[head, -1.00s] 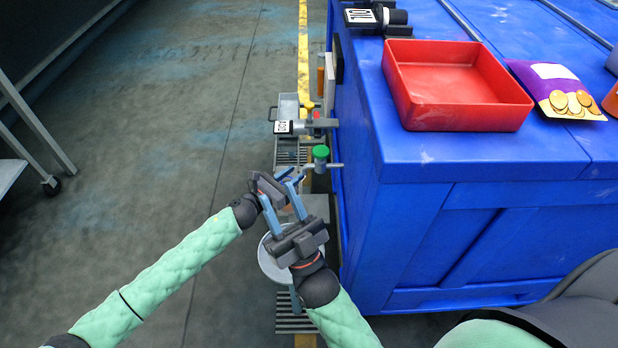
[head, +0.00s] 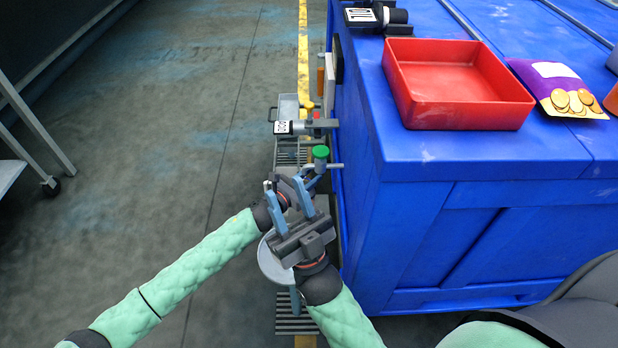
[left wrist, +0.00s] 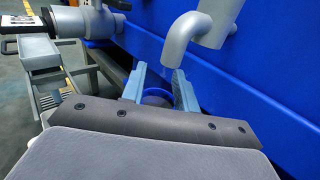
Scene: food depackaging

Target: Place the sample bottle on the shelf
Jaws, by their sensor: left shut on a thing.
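My left gripper (head: 312,180) is beside the blue cabinet, just below the green-knobbed tap. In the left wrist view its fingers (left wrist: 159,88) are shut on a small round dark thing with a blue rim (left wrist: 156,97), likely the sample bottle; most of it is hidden. The bent grey spout (left wrist: 190,40) is just beyond and above the fingers. My right gripper (head: 283,187) is open, its fingers overlapping the left gripper in the head view; I see nothing held in it. I cannot tell which surface is the shelf; a grey slatted rack (head: 287,152) stands beside the cabinet.
The blue cabinet (head: 430,240) fills the right side. A red tray (head: 455,115) and a purple packet (head: 560,88) lie on top. The green-knobbed tap (head: 320,153) and a red-knobbed valve (head: 316,118) stick out from its side. A round grey plate (head: 270,262) is below my grippers.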

